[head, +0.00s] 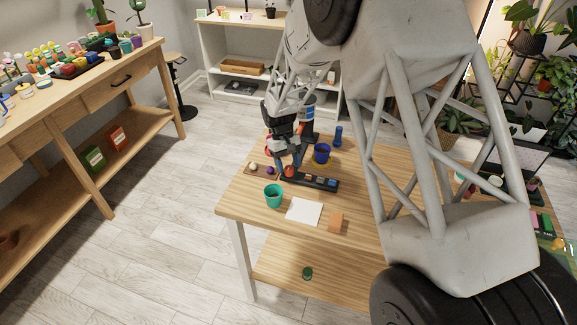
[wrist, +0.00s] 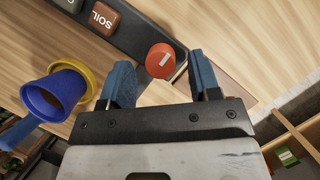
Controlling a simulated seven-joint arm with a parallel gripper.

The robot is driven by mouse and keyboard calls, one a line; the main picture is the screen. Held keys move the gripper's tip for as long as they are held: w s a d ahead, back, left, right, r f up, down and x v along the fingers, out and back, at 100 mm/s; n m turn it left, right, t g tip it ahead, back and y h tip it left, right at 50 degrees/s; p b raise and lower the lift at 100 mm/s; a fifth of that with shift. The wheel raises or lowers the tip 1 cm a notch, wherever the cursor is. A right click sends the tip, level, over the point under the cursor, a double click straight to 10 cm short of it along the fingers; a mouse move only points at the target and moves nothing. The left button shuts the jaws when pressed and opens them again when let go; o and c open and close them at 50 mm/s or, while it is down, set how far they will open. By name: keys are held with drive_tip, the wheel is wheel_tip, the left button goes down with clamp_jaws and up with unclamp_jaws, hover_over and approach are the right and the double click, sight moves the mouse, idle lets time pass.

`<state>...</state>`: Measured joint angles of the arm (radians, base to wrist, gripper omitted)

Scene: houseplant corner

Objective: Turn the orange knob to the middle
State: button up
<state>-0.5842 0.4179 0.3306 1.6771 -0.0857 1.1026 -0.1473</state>
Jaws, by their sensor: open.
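The orange knob (wrist: 158,66) is at the end of a dark panel (wrist: 139,33) in the wrist view. It is round, with a short white mark on its top. A brown button marked SOIL (wrist: 103,18) is on the same panel. In the head view the knob (head: 289,171) is at the left end of the panel (head: 320,182), on the wooden table. My gripper (wrist: 161,68) is open, with its blue fingers on either side of the knob in the wrist view. I cannot tell whether they touch it. The knob's settings are not readable.
A blue pot with a yellow rim (head: 321,152) stands behind the panel. A teal cup (head: 273,196), a white sheet (head: 303,212) and an orange block (head: 336,222) are in front.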

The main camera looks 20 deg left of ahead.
drive_tip(key=v, duration=0.6)
drive_tip(key=shift+r, duration=0.3)
drive_tip(key=shift+w+a, duration=0.1)
drive_tip(key=s+d+r+m+t+y, duration=0.1)
drive_tip(key=s+d+r, duration=0.3)
drive_tip(key=d+r, duration=0.4)
drive_tip(key=s+d+r+m+t+y, duration=0.15)
drive_tip(key=s+d+r, duration=0.35)
drive_tip(key=d, duration=0.5)
drive_tip(key=s+d+r+m, duration=0.2)
drive_tip(key=s+d+r, duration=0.2)
drive_tip(key=d+r, duration=0.5)
drive_tip(key=s+d+m+t, duration=0.1)
drive_tip(key=s+d+m, duration=0.1)
drive_tip(key=s+d, duration=0.6)
drive_tip(key=s+d+r+m+t, duration=0.1)
drive_tip(key=s+d+m+t, duration=0.1)
drive_tip(key=s+d, duration=0.7)
drive_tip(key=s, duration=0.8)
drive_tip(key=shift+s+d+m, duration=0.15)
drive_tip(key=shift+s+m, duration=0.05)
drive_tip(key=shift+m, duration=0.15)
